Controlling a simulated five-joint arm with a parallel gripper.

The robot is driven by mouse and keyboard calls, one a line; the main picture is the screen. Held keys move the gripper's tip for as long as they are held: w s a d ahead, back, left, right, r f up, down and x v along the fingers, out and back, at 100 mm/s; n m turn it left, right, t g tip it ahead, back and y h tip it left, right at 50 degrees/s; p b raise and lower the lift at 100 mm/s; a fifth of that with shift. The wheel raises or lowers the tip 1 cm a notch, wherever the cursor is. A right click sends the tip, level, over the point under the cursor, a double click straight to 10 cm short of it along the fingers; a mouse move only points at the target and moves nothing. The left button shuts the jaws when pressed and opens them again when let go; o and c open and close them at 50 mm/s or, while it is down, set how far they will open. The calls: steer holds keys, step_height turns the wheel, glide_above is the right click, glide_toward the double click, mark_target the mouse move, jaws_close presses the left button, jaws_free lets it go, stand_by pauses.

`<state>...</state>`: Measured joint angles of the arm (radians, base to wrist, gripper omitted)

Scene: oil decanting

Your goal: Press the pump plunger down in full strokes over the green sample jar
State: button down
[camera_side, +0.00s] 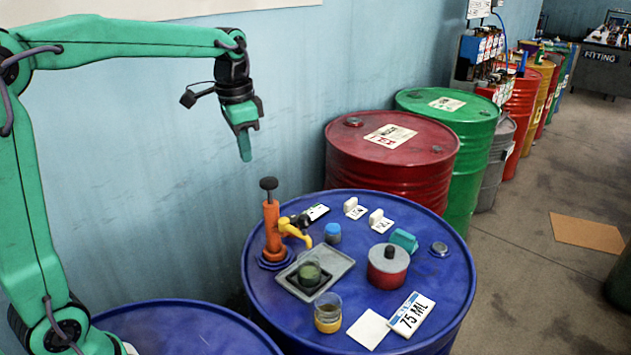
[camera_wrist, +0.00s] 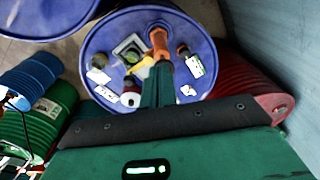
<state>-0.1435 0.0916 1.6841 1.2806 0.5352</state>
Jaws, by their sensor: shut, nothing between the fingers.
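The orange hand pump (camera_side: 272,228) stands upright on the blue drum, with its black plunger knob (camera_side: 268,183) raised on top and a yellow spout (camera_side: 294,231) pointing right. The green sample jar (camera_side: 309,273) sits in a grey tray (camera_side: 341,264) below the spout. My gripper (camera_side: 245,157) is shut and empty, pointing down above the pump and a little left of it in depth I cannot judge. In the wrist view the pump (camera_wrist: 158,42) shows beyond my green fingers (camera_wrist: 158,75), and the tray (camera_wrist: 131,45) is beside it.
A red drum (camera_side: 390,158) stands behind. The air around my gripper is clear.

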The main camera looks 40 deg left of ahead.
mark_target(266, 180)
stand_by(0.4)
steer(key=w+r, duration=0.1)
steer(key=w, duration=0.1)
steer(key=shift+w+d+r, duration=0.35)
steer(key=shift+w+d, duration=0.05)
steer(key=shift+f, duration=0.15)
steer(key=shift+w+d+f, duration=0.1)
steer(key=shift+w+f, duration=0.1)
steer(key=shift+f, duration=1.5)
steer(key=shift+w+f, duration=0.15)
steer(key=shift+f, duration=1.5)
